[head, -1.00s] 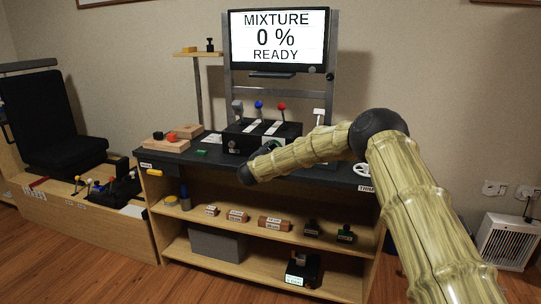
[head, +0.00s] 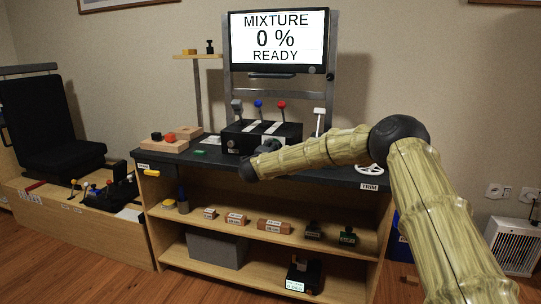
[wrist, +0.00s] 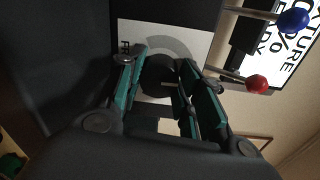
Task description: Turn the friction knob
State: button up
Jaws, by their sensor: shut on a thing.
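The friction knob (wrist: 157,80) is a dark round knob on a white plate (wrist: 192,40) with a grey arc and the letters "FR" in the wrist view. My gripper (wrist: 160,72) has its two green-sided fingers on either side of the knob and is shut on it. In the head view my gripper (head: 268,147) is at the front of the black lever box (head: 290,130), largely behind my arm. The knob is hidden there.
Grey, blue (head: 258,105) and red (head: 282,104) levers rise from the box. A white-handled lever (head: 318,118) and a white trim wheel (head: 371,169) are to the right. The monitor (head: 278,40) reads "MIXTURE 0 % READY". Wooden blocks (head: 168,143) lie at the left.

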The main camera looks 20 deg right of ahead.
jog(key=shift+a+m, duration=0.1)
jog(key=shift+m, duration=0.4)
jog(key=o, duration=1)
jog(key=shift+o, duration=0.2)
jog(key=shift+s+a, duration=0.2)
jog(key=v, duration=1.1)
jog(key=shift+s, duration=0.2)
